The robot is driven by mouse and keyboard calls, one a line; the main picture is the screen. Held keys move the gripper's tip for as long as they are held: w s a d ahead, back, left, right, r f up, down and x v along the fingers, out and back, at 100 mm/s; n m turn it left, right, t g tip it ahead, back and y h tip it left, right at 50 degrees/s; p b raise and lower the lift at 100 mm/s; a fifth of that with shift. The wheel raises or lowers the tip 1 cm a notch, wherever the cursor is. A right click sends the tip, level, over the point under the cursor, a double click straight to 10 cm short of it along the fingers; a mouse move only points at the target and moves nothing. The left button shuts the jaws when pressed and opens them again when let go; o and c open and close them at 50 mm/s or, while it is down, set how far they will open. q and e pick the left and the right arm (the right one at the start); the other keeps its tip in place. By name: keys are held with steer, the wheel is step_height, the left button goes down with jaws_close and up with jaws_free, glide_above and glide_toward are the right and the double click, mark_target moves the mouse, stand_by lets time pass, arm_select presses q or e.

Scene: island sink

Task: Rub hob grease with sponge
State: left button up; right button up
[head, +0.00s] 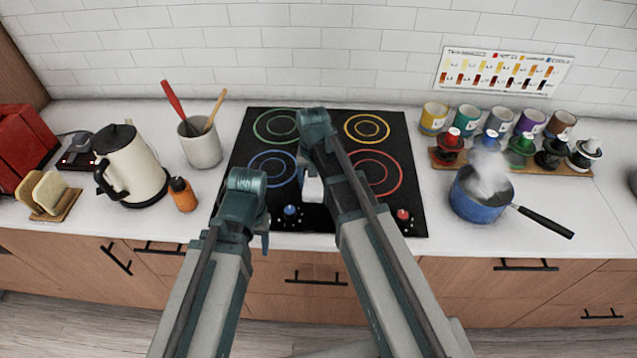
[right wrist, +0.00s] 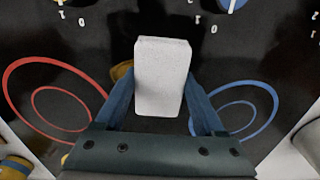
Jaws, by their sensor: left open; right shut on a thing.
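My right gripper (head: 309,172) is shut on a white sponge (head: 313,188) over the middle of the black hob (head: 240,145). In the right wrist view the sponge (right wrist: 161,78) sits between the blue fingers. A brownish-yellow grease patch (right wrist: 122,73) shows on the hob beside the sponge, partly hidden behind it and a finger. I cannot tell whether the sponge touches the hob. My left gripper (head: 264,240) is open at the hob's front left edge, mostly hidden by its own arm.
A blue pot (head: 480,207) steams right of the hob, its handle pointing to the front right. On the left are a utensil crock (head: 201,150), an orange bottle (head: 182,195), a kettle (head: 135,168) and a toast rack (head: 60,208).

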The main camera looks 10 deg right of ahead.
steer(key=shift+a, duration=0.1)
steer(key=shift+w+a+r, duration=0.1)
steer(key=shift+w+a, duration=0.2)
steer(key=shift+a, duration=0.55)
steer(key=shift+w+a, duration=0.25)
steer(key=shift+a, duration=0.6)
steer(key=shift+f, duration=0.2)
steer(key=shift+s, duration=0.1)
steer(key=shift+s+d+r, duration=0.1)
steer(key=shift+s+d, duration=0.15)
steer(key=shift+d, duration=0.6)
steer(key=shift+s+d, duration=0.2)
steer(key=shift+d, duration=0.75)
steer(key=shift+d, duration=0.1)
steer(key=shift+s+d, duration=0.3)
steer(key=shift+d, duration=0.85)
steer(key=shift+s+d, duration=0.35)
steer(key=shift+d, duration=0.75)
steer(key=shift+s+d, duration=0.3)
steer(key=shift+d, duration=0.85)
